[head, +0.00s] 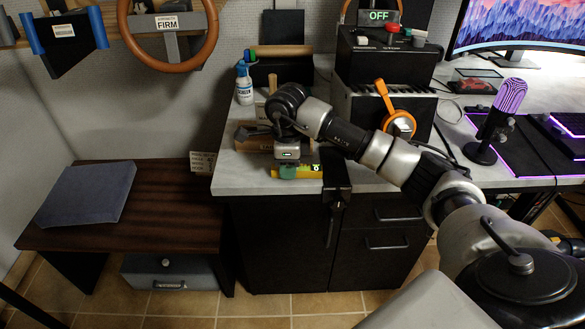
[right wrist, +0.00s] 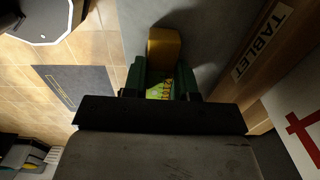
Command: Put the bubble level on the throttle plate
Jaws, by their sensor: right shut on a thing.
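The yellow bubble level (head: 312,171) is at the front edge of the grey desk, under my right gripper (head: 288,168). In the right wrist view the level (right wrist: 164,48) is between the green fingertips of my right gripper (right wrist: 160,82), which is shut on it. Part of its vial shows between the fingers. I cannot tell whether the level touches the desk. A black bracket (head: 335,172) hangs over the desk's front edge just right of the level. I cannot tell whether it is the throttle plate. My left gripper is not in view.
A wooden box marked TABLET (right wrist: 245,65) lies close behind my right gripper. A white bottle (head: 244,84) and a black stacked unit (head: 385,65) stand farther back on the desk. A low brown table (head: 170,205) with a grey cushion (head: 85,193) stands left.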

